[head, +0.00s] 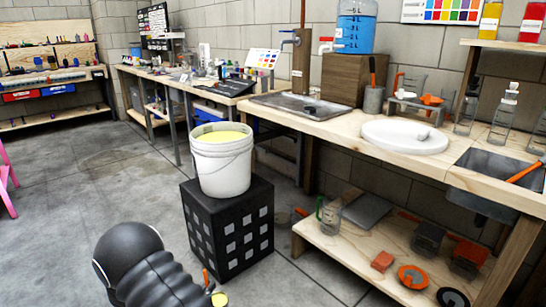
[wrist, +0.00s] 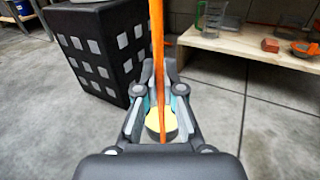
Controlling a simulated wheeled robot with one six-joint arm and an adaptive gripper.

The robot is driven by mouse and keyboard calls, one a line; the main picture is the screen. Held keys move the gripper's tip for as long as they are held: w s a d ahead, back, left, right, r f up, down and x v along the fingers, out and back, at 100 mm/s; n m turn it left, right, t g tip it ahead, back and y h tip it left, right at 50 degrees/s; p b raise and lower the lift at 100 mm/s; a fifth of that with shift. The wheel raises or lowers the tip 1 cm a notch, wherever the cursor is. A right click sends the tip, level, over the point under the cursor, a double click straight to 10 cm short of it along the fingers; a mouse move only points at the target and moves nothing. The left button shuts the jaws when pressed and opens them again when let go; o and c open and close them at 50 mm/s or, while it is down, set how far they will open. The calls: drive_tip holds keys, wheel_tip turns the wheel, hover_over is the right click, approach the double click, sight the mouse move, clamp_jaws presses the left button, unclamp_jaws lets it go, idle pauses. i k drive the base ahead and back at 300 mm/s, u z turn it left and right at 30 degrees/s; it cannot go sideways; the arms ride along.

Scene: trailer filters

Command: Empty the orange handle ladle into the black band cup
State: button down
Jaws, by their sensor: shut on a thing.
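My gripper (wrist: 159,80) is shut on the orange handle of a ladle (wrist: 157,35) in the wrist view. The handle stands up between the fingers, and the ladle's bowl (wrist: 160,121) shows pale yellow liquid in it. In the head view the ladle's yellow-filled bowl (head: 219,298) and a bit of orange handle show at the bottom edge, beside my dark arm, which hides the gripper. I cannot pick out the black band cup for sure; clear vessels (head: 467,112) with dark parts stand on the right of the counter, too small to tell.
A white bucket (head: 222,170) of yellow liquid stands on a black crate (head: 232,232). The wooden counter (head: 330,125) holds a white basin (head: 404,137) and a sink (head: 490,178). A lower shelf (head: 345,250) holds a green-handled jug (head: 329,217). The floor at left is open.

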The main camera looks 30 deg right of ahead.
sight(309, 97)
drive_tip(key=u, duration=1.25)
drive_tip(key=i, duration=2.2)
drive_tip(key=z, duration=3.25)
